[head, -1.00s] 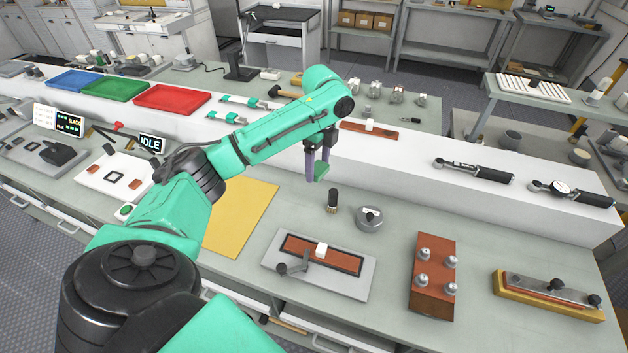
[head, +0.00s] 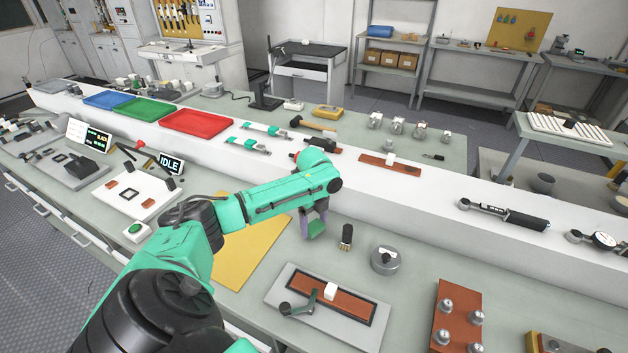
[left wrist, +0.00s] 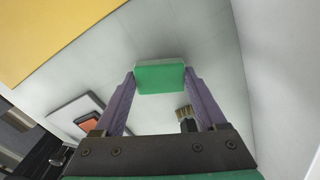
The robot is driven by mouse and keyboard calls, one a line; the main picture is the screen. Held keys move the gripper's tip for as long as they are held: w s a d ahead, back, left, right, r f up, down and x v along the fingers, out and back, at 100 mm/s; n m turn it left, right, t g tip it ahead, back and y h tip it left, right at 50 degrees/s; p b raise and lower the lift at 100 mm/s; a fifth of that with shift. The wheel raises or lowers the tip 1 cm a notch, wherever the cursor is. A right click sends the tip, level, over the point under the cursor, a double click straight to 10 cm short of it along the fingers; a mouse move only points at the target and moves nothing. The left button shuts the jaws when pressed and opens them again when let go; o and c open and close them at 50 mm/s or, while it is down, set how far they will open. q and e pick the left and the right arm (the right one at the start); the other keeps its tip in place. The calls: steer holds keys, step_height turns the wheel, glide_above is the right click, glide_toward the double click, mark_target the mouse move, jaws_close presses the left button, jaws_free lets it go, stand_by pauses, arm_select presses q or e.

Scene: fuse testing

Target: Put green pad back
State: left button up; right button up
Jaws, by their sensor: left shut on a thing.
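The green pad (head: 316,229) is a small green block held between the purple fingers of my left gripper (head: 312,222). In the left wrist view the pad (left wrist: 160,78) sits between the tips of the left gripper (left wrist: 160,88), which is shut on it. In the head view the pad hangs low over the grey bench, between the yellow sheet and a small dark brush (head: 346,238). I cannot tell whether it touches the bench. My right gripper is not in view.
A yellow sheet (head: 250,250) lies left of the gripper. The raised white shelf (head: 420,210) runs behind. Bare bench lies around the pad.

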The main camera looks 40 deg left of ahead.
mark_target(314, 225)
arm_select(q)
steer(key=shift+f, duration=0.7)
steer(key=shift+f, duration=0.15)
steer(key=o, duration=1.1)
steer(key=shift+o, duration=0.2)
step_height(314, 225, up, 12)
steer(key=b, duration=0.1)
steer(key=shift+r, duration=0.2)
